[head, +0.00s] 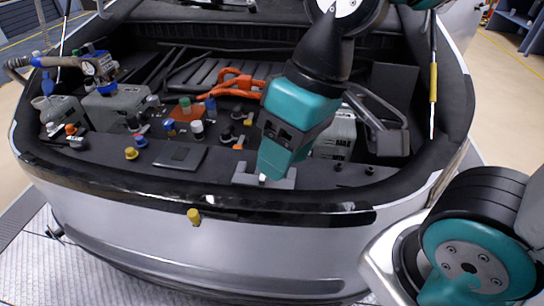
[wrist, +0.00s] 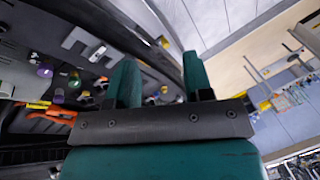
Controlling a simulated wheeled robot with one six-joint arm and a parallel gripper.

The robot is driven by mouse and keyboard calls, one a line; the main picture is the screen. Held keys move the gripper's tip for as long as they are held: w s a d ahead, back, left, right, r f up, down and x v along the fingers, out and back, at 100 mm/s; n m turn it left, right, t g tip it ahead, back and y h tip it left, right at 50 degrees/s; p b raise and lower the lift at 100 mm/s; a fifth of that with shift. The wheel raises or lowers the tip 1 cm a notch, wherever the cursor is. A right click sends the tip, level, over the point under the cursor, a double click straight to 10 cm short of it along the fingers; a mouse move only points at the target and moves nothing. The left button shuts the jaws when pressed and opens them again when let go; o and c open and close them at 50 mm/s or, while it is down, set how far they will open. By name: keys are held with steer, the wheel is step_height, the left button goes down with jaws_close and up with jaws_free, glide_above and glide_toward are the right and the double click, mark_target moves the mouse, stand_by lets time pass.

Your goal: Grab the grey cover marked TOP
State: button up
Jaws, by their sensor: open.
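I cannot read the word TOP anywhere. A grey notched piece (head: 250,172) lies at the front edge of the engine bay, partly hidden by my gripper. A flat dark grey plate (head: 180,157) lies to its left on the same ledge. I cannot tell which of them is the cover. My gripper (head: 264,179) is teal and points down over the notched piece; whether it touches it is not clear. In the wrist view my gripper (wrist: 160,78) shows two teal fingers apart with nothing between them. A grey plate (wrist: 84,43) lies beyond the fingers there.
A grey tank with MAX on it (head: 336,138) stands behind my gripper. Orange cables (head: 238,84), coloured caps and a pump with a gauge (head: 90,68) fill the bay's left and middle. A yellow cap (head: 194,216) is at the bumper's front. A strut (head: 433,90) stands at right.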

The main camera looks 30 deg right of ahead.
steer(key=w+d+f+m+h+p, duration=0.1)
steer(key=w+d+f+m+h, duration=0.15)
steer(key=w+m, duration=0.55)
steer(key=w+d+f+m+h+p, duration=0.1)
steer(key=w+d+f+m+p, duration=0.15)
steer(key=w+m, duration=0.45)
steer(key=shift+n, duration=0.9)
steer(key=f, duration=0.3)
steer(key=w+f, duration=0.1)
steer(key=f, duration=0.3)
steer(key=w+f, duration=0.1)
steer(key=f, duration=0.3)
steer(key=shift+w, duration=0.1)
steer(key=shift+w+a+f+p, duration=0.1)
steer(key=shift+f+p, duration=0.55)
steer(key=shift+f, duration=2.3)
steer(key=shift+c, duration=0.2)
jaws_close()
